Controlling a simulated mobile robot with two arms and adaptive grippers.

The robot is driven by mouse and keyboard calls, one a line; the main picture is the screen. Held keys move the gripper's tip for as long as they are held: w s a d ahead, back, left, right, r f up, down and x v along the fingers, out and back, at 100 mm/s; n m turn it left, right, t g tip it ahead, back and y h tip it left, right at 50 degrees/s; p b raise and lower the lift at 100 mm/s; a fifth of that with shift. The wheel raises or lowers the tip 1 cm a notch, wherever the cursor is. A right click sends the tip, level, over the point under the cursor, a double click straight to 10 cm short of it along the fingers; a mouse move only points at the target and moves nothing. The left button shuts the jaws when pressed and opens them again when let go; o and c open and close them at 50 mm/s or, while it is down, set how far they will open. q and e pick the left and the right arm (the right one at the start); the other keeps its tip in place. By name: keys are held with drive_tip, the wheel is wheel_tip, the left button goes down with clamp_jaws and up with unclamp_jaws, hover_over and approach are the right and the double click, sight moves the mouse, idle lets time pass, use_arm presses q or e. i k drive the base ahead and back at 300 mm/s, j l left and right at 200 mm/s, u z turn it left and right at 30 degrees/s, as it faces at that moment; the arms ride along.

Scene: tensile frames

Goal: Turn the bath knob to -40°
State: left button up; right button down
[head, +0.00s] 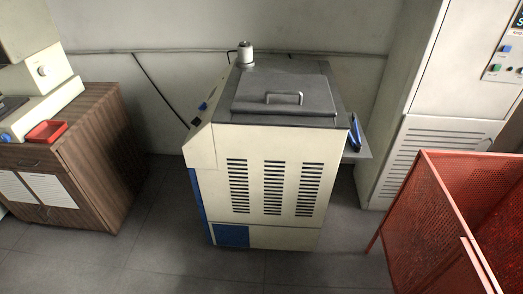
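A cream bath unit (265,165) with vent slots and a dark grey top stands in the middle of the head view. A lid (284,95) with a handle lies shut on its top. Its sloped left side carries a small blue part (203,106) and dark details, seen edge-on. I cannot make out the bath knob or its setting there. A round cream knob (43,71) is on another machine at the far left; I cannot tell whether it belongs to the bath. Neither of my grippers is in view.
A wooden cabinet (100,130) with a red tray (47,131) stands left. A red mesh cage (440,215) stands front right, a tall cream cabinet (450,80) behind it. Grey floor (150,250) is free left of and before the bath unit.

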sight(203, 106)
drive_tip(key=i+j, duration=0.15)
drive_tip(key=j, duration=0.2)
drive_tip(key=i+j+z, duration=0.15)
drive_tip(key=j, duration=0.2)
drive_tip(key=i+j, duration=0.15)
drive_tip(key=j, duration=0.25)
drive_tip(key=i+j+z, duration=0.1)
drive_tip(key=j, duration=0.25)
